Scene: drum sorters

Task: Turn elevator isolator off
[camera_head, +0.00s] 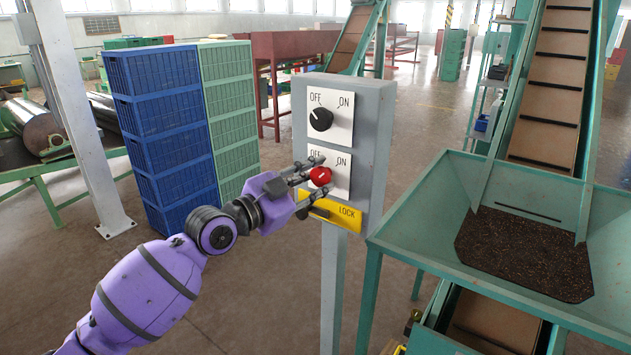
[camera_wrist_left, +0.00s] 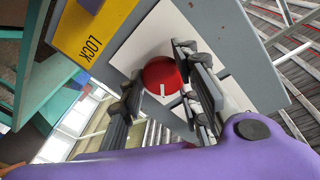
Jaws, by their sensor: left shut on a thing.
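A grey control box (camera_head: 376,130) on a post carries two white plates marked OFF and ON. The lower plate has a red rotary switch (camera_head: 320,176), also in the left wrist view (camera_wrist_left: 161,76). A yellow LOCK label (camera_head: 338,216) sits just below it. The upper plate has a black knob (camera_head: 320,119), which seems turned toward OFF. My left gripper (camera_head: 319,186) is shut on the red switch, with fingers on both sides of it. The fingers and the view angle leave the red switch's exact setting unclear. My right gripper is not in view.
Blue crates (camera_head: 158,130) and green crates (camera_head: 229,120) are stacked behind my left arm. A green hopper (camera_head: 420,215) with dark granules and a conveyor (camera_head: 545,85) stands close right of the box. Open floor lies left of the post.

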